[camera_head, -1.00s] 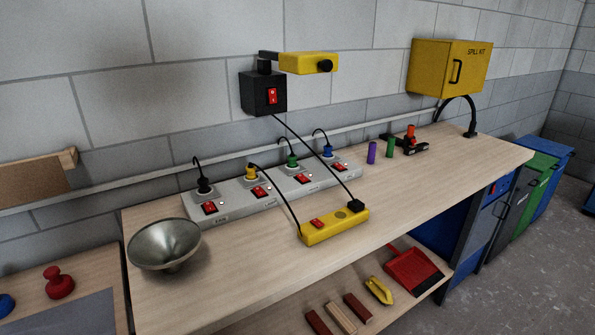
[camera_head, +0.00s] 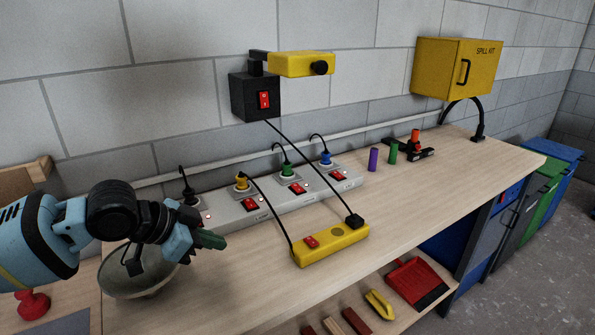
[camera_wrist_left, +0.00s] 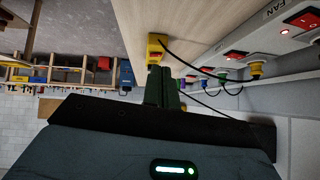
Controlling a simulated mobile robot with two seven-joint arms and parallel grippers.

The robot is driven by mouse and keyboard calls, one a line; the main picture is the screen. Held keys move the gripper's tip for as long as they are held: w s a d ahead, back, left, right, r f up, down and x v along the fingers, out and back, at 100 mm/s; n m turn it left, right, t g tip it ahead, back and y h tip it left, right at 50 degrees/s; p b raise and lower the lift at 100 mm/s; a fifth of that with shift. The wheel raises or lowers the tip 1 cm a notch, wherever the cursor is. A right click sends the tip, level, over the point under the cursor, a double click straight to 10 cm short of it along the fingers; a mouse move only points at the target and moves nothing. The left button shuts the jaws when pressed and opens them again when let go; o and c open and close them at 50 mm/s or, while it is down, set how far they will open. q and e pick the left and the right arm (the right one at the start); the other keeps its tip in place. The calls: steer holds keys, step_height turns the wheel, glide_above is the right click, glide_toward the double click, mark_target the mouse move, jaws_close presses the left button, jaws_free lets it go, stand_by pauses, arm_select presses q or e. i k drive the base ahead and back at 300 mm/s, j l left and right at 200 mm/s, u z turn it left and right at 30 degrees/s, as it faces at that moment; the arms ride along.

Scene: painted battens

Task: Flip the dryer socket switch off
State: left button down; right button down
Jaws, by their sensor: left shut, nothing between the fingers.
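A long grey socket strip (camera_head: 258,207) stands on the bench, with black, yellow, green and blue plugs in a row, each beside a red rocker switch. Its switches include one by the yellow plug (camera_head: 251,204), one by the green plug (camera_head: 297,188) and one by the blue plug (camera_head: 337,175). In the wrist view a label by the nearest switch (camera_wrist_left: 303,18) reads FAN; I cannot read which socket is the dryer's. My left gripper (camera_head: 212,240) is shut and empty, in front of the strip's left end, partly hiding the black-plug socket. My right gripper is out of view.
A metal bowl (camera_head: 140,285) sits below my left arm. Purple (camera_head: 374,159) and green cylinders stand right of the strip.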

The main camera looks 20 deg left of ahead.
mark_target(296, 187)
steer(key=i, duration=1.2)
